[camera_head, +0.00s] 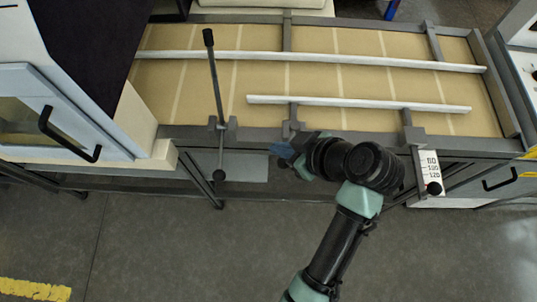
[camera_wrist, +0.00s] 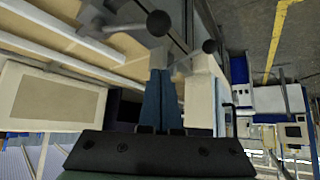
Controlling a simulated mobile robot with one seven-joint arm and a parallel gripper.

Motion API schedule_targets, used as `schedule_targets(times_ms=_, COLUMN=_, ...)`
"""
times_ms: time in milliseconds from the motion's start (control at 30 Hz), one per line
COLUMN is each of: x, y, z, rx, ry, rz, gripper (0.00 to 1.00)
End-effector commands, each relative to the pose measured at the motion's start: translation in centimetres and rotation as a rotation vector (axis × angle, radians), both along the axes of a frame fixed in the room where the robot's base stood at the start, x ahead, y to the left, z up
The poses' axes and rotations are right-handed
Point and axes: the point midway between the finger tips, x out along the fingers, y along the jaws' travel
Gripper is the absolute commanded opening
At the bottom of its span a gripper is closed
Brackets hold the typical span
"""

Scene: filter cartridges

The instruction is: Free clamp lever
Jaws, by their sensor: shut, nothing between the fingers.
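The clamp lever (camera_head: 214,80) is a thin dark rod with a black knob at its upper end. It stands nearly upright in a grey bracket at the front edge of the tan bench, and a second knob hangs below the bracket. My gripper (camera_head: 283,150) is to the right of the lever, apart from it, low beside the bench's front edge. In the wrist view, its blue fingers (camera_wrist: 161,72) are together and empty. Two dark ball knobs on rods, one at the top (camera_wrist: 159,23) and one to the right (camera_wrist: 209,46), show beyond the fingertips; I cannot tell which end each is.
The tan bench (camera_head: 390,88) carries two long white rails, the nearer one (camera_head: 360,102) on grey brackets. A white scale plate (camera_head: 430,165) with a black knob hangs at the front right. A white cabinet (camera_head: 60,120) with a black handle stands at left. The floor in front is clear.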

Motion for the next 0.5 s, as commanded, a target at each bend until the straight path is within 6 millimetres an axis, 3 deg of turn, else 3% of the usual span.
schedule_targets(times_ms=200, x=0.0, y=-2.2, z=2.4, rx=0.001, ry=-0.004, rz=-0.001, gripper=0.00)
schedule_targets(times_ms=500, x=-0.1, y=-2.7, z=3.0, rx=0.001, ry=-0.001, rz=0.003, gripper=0.00)
